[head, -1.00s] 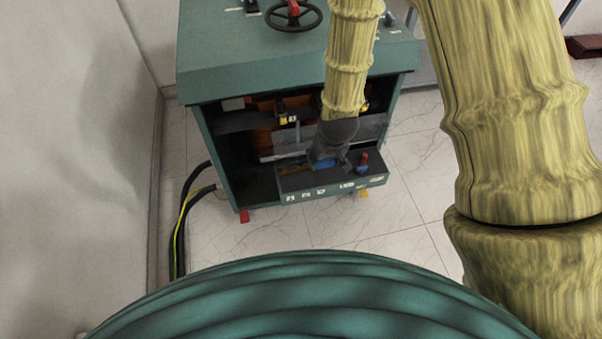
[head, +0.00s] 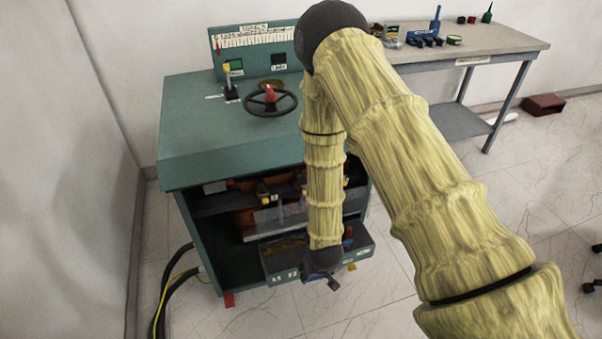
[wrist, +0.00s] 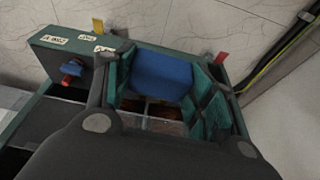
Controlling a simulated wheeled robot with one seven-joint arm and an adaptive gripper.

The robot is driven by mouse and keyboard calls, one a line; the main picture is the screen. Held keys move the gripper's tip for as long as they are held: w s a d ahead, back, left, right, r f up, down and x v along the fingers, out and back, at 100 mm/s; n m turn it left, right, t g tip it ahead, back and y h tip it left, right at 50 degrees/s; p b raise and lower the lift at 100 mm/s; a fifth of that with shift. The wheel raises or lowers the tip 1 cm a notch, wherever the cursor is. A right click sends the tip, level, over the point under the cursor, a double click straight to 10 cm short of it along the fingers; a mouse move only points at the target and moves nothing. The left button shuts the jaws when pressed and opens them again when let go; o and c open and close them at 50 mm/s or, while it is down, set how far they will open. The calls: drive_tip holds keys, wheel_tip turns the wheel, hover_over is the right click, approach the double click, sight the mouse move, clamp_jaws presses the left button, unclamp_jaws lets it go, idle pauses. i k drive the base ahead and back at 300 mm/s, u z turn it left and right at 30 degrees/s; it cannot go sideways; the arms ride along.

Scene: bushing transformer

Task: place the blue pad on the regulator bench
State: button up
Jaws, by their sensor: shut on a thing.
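The blue pad (wrist: 162,75) is a blue block between the teal-lined fingers of my gripper (wrist: 165,88) in the wrist view. My gripper is shut on it. The green cabinet (head: 230,150) has a handwheel and a scale panel on top. The labels are too small to read, so I cannot tell which is the regulator bench.
The cabinet's open drawer (head: 268,266) holds a red-and-blue item (wrist: 72,68). Black cables (head: 170,290) run at its left. A blue bottle (head: 436,24) and several tools stand on the grey bench; its front right top looks clear. A dark red box (head: 543,104) is on the floor.

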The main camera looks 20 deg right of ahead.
sight(492, 36)
drive_tip(key=z, duration=0.55)
drive_tip(key=i, duration=0.65)
drive_tip(key=z, duration=1.45)
drive_tip(key=i, duration=1.05)
drive_tip(key=z, duration=0.55)
drive_tip(key=i, duration=1.4)
drive_tip(key=u, duration=0.6)
drive_tip(key=i, duration=1.3)
drive_tip(key=u, duration=0.8)
